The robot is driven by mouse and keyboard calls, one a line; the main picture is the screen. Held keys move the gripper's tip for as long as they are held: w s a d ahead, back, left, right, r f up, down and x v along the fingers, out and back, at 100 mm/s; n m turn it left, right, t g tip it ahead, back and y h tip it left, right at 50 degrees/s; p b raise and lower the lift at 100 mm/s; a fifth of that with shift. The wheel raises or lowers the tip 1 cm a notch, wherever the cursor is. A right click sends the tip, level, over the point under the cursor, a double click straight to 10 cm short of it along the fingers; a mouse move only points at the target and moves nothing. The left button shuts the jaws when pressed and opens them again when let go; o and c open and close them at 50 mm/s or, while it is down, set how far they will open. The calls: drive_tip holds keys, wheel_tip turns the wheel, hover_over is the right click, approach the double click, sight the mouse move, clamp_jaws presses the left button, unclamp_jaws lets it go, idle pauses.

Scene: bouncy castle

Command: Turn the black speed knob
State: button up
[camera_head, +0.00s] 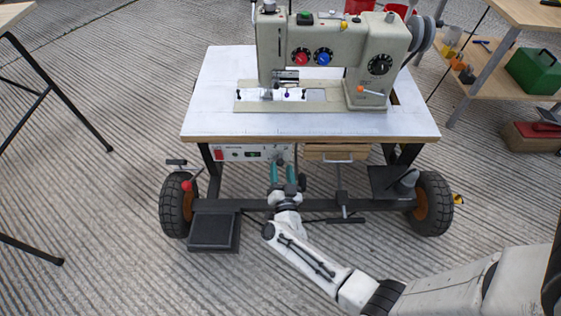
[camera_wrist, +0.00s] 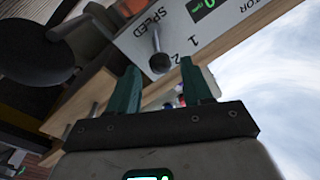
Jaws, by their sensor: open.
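The speed knob (camera_wrist: 159,62) shows in the wrist view as a dark, round-ended knob beside the printed word SPEED and the numbers 1 and 2. It sits on a white control panel (camera_wrist: 192,42), which also shows under the sewing table's front edge in the head view (camera_head: 236,153). My gripper (camera_wrist: 158,76) is open, with its two green fingers on either side of the knob in the picture. I cannot tell whether they touch it. In the head view my gripper (camera_head: 284,168) reaches up to the panel's right end, and the knob there is too small to make out clearly.
A sewing machine (camera_head: 330,60) stands on the white tabletop (camera_head: 220,75) above. A wooden drawer (camera_head: 335,152) is right of my gripper. Below are a black pedal (camera_head: 213,231), a frame bar and wheels (camera_head: 434,203). Floor is clear at the front left.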

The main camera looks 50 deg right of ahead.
drive_tip(key=p+v, duration=0.1)
drive_tip(key=v, duration=0.6)
idle(0.5)
drive_tip(key=w+a+r+n+t+y, duration=0.35)
drive_tip(key=w+a+n+y, duration=0.35)
drive_tip(key=y, duration=0.3)
drive_tip(key=s+a+r+n+g+y, duration=0.1)
drive_tip(key=s+a+n+g+y, duration=0.3)
drive_tip(key=a+n+g+y, duration=0.25)
drive_tip(key=s+d+r+g+h, duration=0.1)
drive_tip(key=s+d+r+g, duration=0.15)
drive_tip(key=s, duration=0.45)
drive_tip(key=s+d+r+g+h, duration=0.1)
drive_tip(key=s+r+g, duration=0.15)
drive_tip(key=s, duration=0.45)
drive_tip(key=s+d+r+g+h, duration=0.1)
drive_tip(key=s+g, duration=0.3)
drive_tip(key=s, duration=0.3)
wheel_tip(320, 180, up, 30)
drive_tip(key=p, duration=3)
drive_tip(key=shift+d+p, duration=0.2)
drive_tip(key=shift+p, duration=0.15)
